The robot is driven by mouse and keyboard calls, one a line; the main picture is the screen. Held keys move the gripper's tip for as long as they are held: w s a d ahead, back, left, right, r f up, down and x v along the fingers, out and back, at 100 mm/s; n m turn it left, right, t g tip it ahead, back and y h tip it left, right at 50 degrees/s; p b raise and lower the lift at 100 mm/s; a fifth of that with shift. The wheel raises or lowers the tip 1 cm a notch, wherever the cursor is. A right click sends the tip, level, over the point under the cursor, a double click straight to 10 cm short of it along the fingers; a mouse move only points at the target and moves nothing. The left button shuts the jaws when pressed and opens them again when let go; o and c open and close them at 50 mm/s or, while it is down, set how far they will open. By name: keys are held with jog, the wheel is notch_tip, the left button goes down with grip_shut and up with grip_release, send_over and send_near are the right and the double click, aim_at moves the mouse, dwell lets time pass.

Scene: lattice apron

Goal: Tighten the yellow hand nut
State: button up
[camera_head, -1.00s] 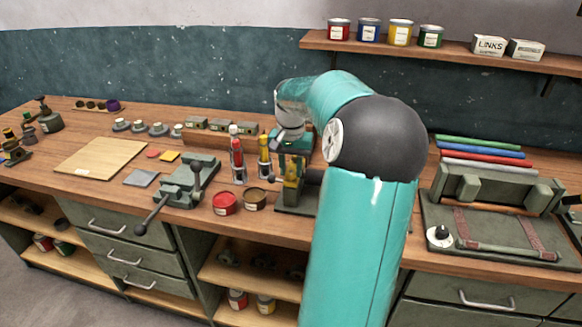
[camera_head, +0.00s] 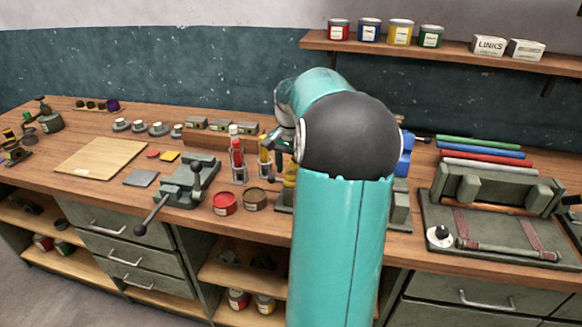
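A yellow part (camera_head: 289,178) shows just left of my teal arm, low on a grey-green stand (camera_head: 284,201) on the bench. It may be the yellow hand nut, but my arm covers most of it and I cannot tell how far it is turned. A blue part (camera_head: 405,155) with a dark handle shows right of my arm, above another grey-green block (camera_head: 400,212). A dark piece at the end of my arm, probably part of my gripper (camera_head: 280,143), shows near the stand's upper left. Its fingertips are hidden, and I see no clear contact with the yellow part.
Red and yellow-topped tools (camera_head: 238,160) in holders, a red tin (camera_head: 224,203) and a brown tin (camera_head: 254,199) stand close left of the stand. A vise (camera_head: 187,182) is further left. A large grey-green fixture (camera_head: 490,215) and coloured rods (camera_head: 480,150) lie right.

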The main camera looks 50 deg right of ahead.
notch_tip(320, 180, up, 14)
dwell(0.6)
jog(key=shift+f, duration=0.1)
dwell(0.4)
